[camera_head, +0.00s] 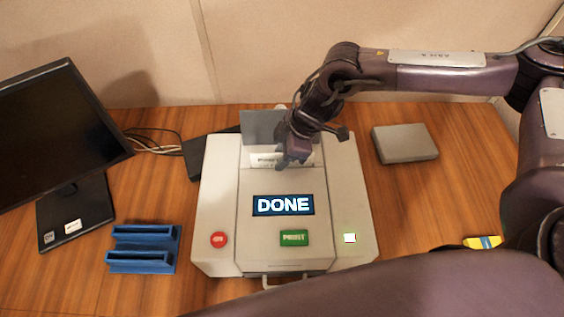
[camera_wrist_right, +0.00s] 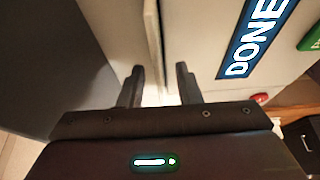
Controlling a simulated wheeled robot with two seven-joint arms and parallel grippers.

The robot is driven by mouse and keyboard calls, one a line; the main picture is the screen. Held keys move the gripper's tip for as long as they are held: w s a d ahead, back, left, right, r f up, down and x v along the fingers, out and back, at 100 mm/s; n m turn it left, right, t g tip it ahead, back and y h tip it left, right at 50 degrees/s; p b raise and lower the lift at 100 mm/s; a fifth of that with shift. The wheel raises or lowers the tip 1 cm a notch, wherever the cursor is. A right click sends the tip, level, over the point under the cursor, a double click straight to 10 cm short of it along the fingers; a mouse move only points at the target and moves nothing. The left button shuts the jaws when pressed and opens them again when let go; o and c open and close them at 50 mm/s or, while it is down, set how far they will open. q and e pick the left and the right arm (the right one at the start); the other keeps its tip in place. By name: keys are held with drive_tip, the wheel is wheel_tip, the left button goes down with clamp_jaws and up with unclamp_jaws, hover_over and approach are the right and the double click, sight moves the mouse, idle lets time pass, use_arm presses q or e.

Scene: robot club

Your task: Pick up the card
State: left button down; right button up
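A pale machine (camera_head: 223,175) with a screen reading DONE (camera_head: 283,205) stands mid-table. At its back, in front of an upright grey panel (camera_head: 262,125), a white strip with green lettering (camera_head: 264,159) shows, which looks like the card; its right part is hidden by my gripper. My right gripper (camera_head: 291,161) points down over the strip's right end. In the right wrist view, its two fingers (camera_wrist_right: 161,82) are apart, with a narrow bright gap between them and the machine's pale surfaces beyond. I cannot make out a card between them. My left gripper is not in view.
A monitor (camera_head: 60,135) and a blue rack (camera_head: 143,249) are to the left. A grey box (camera_head: 404,143) lies right of the machine, and a yellow and blue item (camera_head: 483,242) at the far right. A wall (camera_head: 270,50) stands close behind the table.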

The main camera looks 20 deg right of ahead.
drive_tip(key=shift+f, duration=0.25)
idle(0.6)
clamp_jaws()
